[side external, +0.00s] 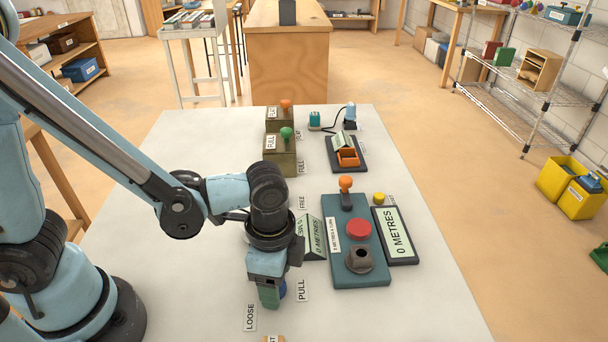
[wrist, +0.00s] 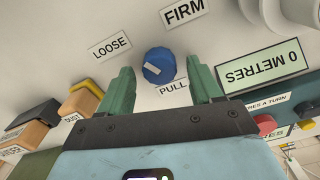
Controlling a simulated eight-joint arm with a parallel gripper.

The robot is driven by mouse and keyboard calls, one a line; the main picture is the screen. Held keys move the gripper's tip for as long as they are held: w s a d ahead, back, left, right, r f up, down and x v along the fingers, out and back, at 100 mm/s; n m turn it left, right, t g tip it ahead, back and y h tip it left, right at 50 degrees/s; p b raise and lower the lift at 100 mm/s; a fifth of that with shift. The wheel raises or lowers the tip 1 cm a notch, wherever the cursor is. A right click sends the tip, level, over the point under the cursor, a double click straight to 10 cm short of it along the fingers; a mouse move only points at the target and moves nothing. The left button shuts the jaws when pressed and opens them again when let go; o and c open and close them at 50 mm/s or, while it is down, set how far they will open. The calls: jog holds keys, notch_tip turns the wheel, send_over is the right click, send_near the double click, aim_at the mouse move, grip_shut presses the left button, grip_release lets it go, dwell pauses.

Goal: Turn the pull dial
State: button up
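The pull dial is a round blue knob (wrist: 159,65) with a white mark on its left part in the wrist view. A PULL label (wrist: 173,87) is just below it, a LOOSE label (wrist: 110,46) to its upper left and a FIRM label (wrist: 184,11) to its upper right. My gripper (wrist: 159,64) is open, with one green finger to each side of the dial and gaps visible.
A teal panel (side external: 367,271) with a red button (side external: 359,229) and orange-topped lever (side external: 346,188) stands to the right. Two 0 METRES displays (side external: 396,236) (side external: 311,238) are close by. Green boxes with knobs (side external: 281,160) are farther back. The table's left part (side external: 150,205) is clear.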

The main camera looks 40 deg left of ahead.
jog(key=shift+r, duration=0.1)
notch_tip(320, 180, up, 12)
dwell(0.9)
jog(key=shift+a, duration=0.1)
jog(key=w+a+n+t, duration=0.3)
jog(key=a+n+t, duration=0.4)
jog(key=a+n, duration=0.4)
jog(key=a, duration=0.4)
jog(key=shift+w+a+r+n, duration=0.2)
jog(key=shift+w+r+n, duration=0.15)
jog(key=shift+n, duration=0.05)
